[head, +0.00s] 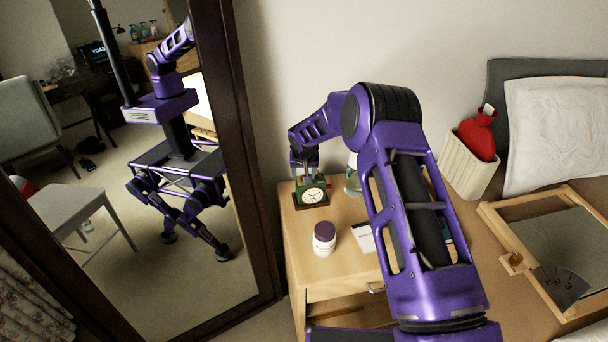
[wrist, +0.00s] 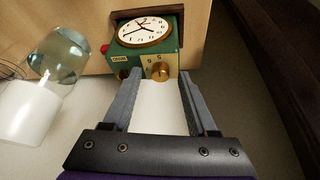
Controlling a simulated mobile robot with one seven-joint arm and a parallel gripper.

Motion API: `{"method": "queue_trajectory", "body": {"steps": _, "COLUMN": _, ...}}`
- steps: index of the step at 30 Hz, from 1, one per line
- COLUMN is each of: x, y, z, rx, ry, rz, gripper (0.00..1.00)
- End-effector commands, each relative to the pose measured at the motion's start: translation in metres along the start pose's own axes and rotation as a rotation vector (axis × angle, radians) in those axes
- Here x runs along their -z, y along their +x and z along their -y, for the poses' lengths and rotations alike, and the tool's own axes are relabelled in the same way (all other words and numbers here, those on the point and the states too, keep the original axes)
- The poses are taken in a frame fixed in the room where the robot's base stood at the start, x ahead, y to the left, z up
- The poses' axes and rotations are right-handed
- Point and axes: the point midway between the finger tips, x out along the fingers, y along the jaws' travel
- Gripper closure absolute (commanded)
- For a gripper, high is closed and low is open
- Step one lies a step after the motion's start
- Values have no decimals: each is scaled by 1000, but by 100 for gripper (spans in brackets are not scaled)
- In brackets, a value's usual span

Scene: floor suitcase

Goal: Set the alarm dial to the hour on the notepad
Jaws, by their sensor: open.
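A green alarm clock (head: 312,196) with a white face stands on the nightstand. In the wrist view the clock (wrist: 128,53) shows a brass dial (wrist: 159,71) with numbers around it; "6" and "5" are readable. My gripper (wrist: 160,77) is open, with one finger on each side of the dial. I cannot tell whether the fingertips touch anything. In the head view my gripper (head: 305,168) is at the clock and hides part of its top. A white notepad (head: 362,238) lies on the nightstand, partly hidden by my arm; its writing is not readable.
A purple-lidded jar (head: 324,238) stands in front of the clock. A glass vessel (head: 352,182) stands behind my arm; it also shows in the wrist view (wrist: 58,57). A mirror (head: 240,150) is left of the nightstand (head: 300,262). A bed with a framed tray (head: 503,233) is right.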

Motion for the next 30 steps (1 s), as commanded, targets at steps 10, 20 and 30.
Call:
{"method": "queue_trajectory", "body": {"steps": 10, "x": 0, "y": 0, "z": 0, "rx": 0, "ry": 0, "rz": 0, "gripper": 78}}
{"method": "queue_trajectory", "body": {"steps": 20, "x": 0, "y": 0, "z": 0, "rx": 0, "ry": 0, "rz": 0, "gripper": 100}}
{"method": "queue_trajectory", "body": {"steps": 30, "x": 0, "y": 0, "z": -1, "rx": 34, "ry": -73, "rz": 1, "gripper": 100}}
